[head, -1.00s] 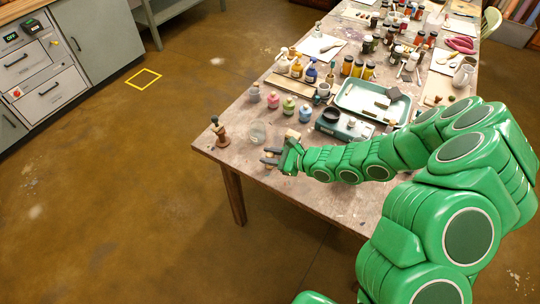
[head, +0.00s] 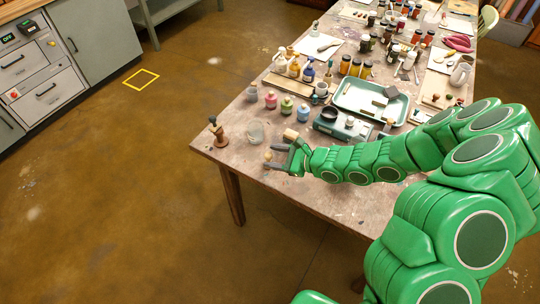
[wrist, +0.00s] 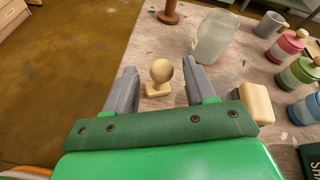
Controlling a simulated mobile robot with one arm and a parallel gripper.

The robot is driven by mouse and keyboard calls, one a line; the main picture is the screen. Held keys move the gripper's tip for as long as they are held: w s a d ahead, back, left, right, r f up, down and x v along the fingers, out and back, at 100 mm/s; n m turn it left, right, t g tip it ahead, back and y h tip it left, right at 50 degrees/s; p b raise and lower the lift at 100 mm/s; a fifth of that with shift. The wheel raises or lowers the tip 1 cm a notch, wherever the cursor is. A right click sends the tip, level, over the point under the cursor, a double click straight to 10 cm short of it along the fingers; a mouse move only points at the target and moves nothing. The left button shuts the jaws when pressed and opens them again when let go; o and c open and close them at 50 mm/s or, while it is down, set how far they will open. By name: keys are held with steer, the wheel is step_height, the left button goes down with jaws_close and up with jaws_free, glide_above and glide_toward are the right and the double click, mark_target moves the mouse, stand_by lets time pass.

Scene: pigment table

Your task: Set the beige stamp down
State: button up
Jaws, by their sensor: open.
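The beige stamp (wrist: 161,74) has a round ball handle on a small square base. It stands upright on the worn table (wrist: 158,42) near the edge. My gripper (wrist: 160,66) is open, with one grey finger on each side of the stamp. Gaps show between the stamp and both fingers in the wrist view. In the head view my gripper (head: 275,157) is low at the table's near left corner, and the stamp (head: 268,156) is small between the fingers.
A beige block (wrist: 257,102) stands close beside the right finger. A glass jar (wrist: 214,37) and a brown wooden piece (wrist: 170,12) stand beyond. Pink (head: 271,100), green and blue jars stand farther back. The table edge is close on the left.

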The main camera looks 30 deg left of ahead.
steer(key=v, duration=0.9)
steer(key=shift+r, duration=0.15)
